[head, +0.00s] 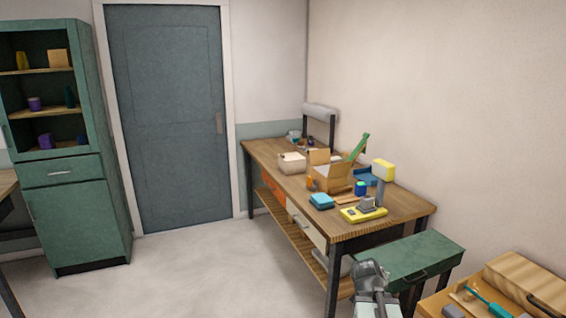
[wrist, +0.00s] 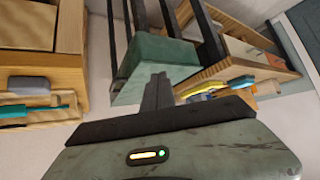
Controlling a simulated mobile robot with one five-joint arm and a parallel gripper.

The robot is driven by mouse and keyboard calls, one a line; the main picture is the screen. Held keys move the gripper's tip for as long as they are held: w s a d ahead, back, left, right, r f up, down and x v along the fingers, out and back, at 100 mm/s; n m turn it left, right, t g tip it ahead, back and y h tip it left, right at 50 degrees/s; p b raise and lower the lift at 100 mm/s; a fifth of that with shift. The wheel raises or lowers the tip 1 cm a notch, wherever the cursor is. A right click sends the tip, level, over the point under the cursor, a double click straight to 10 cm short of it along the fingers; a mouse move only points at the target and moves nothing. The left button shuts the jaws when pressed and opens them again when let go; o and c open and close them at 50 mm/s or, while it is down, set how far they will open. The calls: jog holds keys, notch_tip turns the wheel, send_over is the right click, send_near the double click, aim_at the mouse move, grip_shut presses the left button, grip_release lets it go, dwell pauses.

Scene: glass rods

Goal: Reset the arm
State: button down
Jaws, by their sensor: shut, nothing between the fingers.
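My gripper (head: 368,270) shows at the bottom of the head view, in front of the green bench box near the worktable's right end. In the wrist view my gripper's fingers (wrist: 157,90) are together and point up in the picture, with nothing between them. The fingertips overlap the green box top (wrist: 155,55) in that view; I cannot tell how far apart they are. No glass rods can be made out in either view.
A wooden worktable (head: 405,208) holds an open cardboard box (head: 335,178), a yellow device (head: 362,213) and small items. The green box (head: 415,258) and a wooden case (head: 525,280) stand at right. A cabinet (head: 78,200) and door (head: 170,130) are left; floor (head: 200,270) between is clear.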

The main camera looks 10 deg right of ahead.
jog(key=w+a+f+n+g+y, duration=0.1)
jog(key=a+f+n+y, duration=0.2)
jog(key=a, duration=1.3)
jog(key=s+a+f+n+g+y, duration=0.1)
jog(key=s+a+f+n+g, duration=0.1)
jog(key=s+a, duration=0.3)
jog(key=s+a+f+n+g+y, duration=0.2)
jog(key=s+a+n+g, duration=0.1)
jog(key=s+a, duration=0.3)
jog(key=shift+s+a+f+g, duration=0.3)
jog(key=shift+a+g, duration=0.3)
jog(key=shift+a, duration=0.6)
jog(key=shift+n, duration=0.3)
